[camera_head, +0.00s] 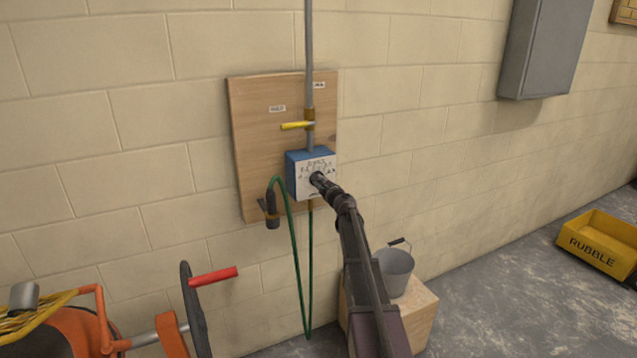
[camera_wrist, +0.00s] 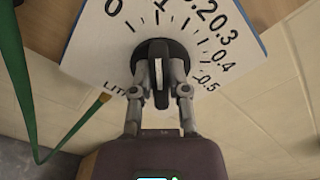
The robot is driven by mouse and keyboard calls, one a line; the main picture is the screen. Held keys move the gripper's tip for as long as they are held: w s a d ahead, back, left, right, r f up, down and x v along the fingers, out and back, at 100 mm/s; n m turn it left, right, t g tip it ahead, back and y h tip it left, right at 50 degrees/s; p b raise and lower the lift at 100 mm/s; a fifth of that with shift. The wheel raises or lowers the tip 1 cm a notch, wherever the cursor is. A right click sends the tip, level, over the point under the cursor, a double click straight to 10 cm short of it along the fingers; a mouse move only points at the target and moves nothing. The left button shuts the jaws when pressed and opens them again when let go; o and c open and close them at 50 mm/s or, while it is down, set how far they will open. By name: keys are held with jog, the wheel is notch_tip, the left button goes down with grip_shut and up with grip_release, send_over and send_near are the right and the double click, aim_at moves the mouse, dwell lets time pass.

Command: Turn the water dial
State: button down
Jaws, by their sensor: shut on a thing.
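The water dial (camera_wrist: 159,72) is a dark round knob with a raised grip bar and a pale mark, on a white scale plate (camera_wrist: 100,40) printed with numbers such as 0, 0.3, 0.4 and 0.5. In the head view the plate is the front of a blue box (camera_head: 297,172) on a wooden board. My gripper (camera_wrist: 160,88) is at the knob, with a finger on each side of its grip bar, shut on it. In the head view my gripper (camera_head: 320,180) and arm hide part of the plate's lower right.
A yellow lever (camera_head: 296,125) sits on the grey pipe (camera_head: 309,60) above the box. A green hose (camera_head: 291,225) hangs left of my arm. A grey bucket (camera_head: 396,272) stands on a wooden block (camera_head: 417,312) at right. An orange machine (camera_head: 75,335) is at lower left.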

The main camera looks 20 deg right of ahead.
jog(key=c, duration=0.6)
grip_release()
jog(key=shift+w, duration=0.1)
jog(key=shift+s, duration=0.2)
jog(key=s, duration=1.1)
jog(key=shift+s+d, duration=0.25)
jog(key=shift+s, duration=0.1)
jog(key=shift+a, duration=0.1)
